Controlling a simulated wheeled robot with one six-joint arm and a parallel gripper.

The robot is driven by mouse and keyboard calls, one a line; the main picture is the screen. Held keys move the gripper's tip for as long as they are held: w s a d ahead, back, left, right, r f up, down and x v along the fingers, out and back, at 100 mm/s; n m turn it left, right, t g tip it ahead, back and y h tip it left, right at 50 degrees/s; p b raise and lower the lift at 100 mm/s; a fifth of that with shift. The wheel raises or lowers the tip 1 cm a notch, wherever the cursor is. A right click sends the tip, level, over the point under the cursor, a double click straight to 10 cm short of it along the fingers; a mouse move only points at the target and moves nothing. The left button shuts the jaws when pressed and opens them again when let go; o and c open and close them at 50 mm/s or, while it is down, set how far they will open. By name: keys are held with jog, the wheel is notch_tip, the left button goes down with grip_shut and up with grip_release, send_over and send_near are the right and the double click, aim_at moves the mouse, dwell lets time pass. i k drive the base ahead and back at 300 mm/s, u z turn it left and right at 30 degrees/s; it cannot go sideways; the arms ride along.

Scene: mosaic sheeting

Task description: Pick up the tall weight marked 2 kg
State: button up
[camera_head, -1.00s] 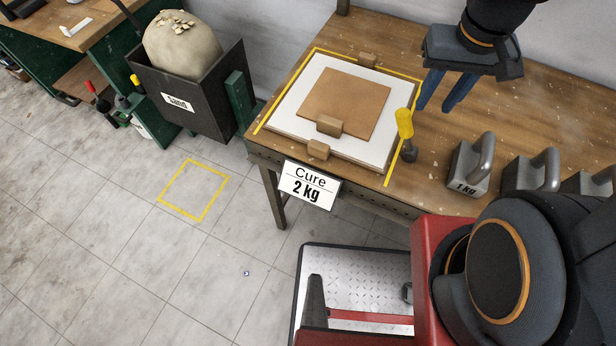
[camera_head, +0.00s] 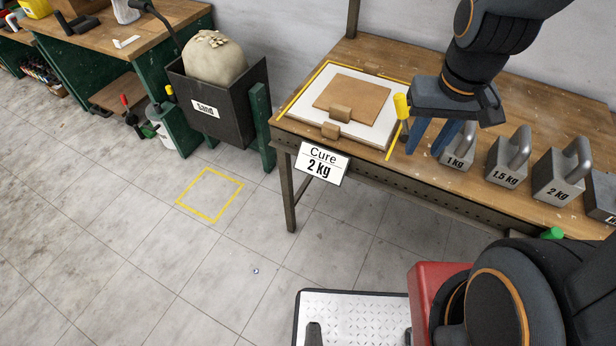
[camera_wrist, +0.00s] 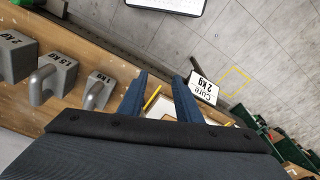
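The tall grey weight marked 2 kg (camera_head: 562,176) stands on the wooden bench at the right, with a looped handle on top. It also shows at the left edge of the wrist view (camera_wrist: 16,52). Left of it stand the 1.5 kg weight (camera_head: 507,160) and the smaller 1 kg weight (camera_head: 457,152). My gripper (camera_head: 428,146) is above the bench, left of the 1 kg weight, its blue fingers pointing down. In the wrist view its fingers (camera_wrist: 158,92) are apart with nothing held between them.
A white board (camera_head: 365,128) with a brown sheet and small wooden blocks lies left of my gripper, beside a yellow-handled tool (camera_head: 401,106). A "Cure 2 kg" sign (camera_head: 321,164) hangs on the bench front. Another dark weight (camera_head: 600,197) is at the far right. A sand bin (camera_head: 222,124) stands left.

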aim_at(557, 177)
jog(key=u, duration=0.7)
jog(key=i, duration=0.5)
jog(key=u, duration=0.85)
jog(key=k, duration=1.2)
jog(key=z, duration=1.8)
jog(key=i, duration=0.5)
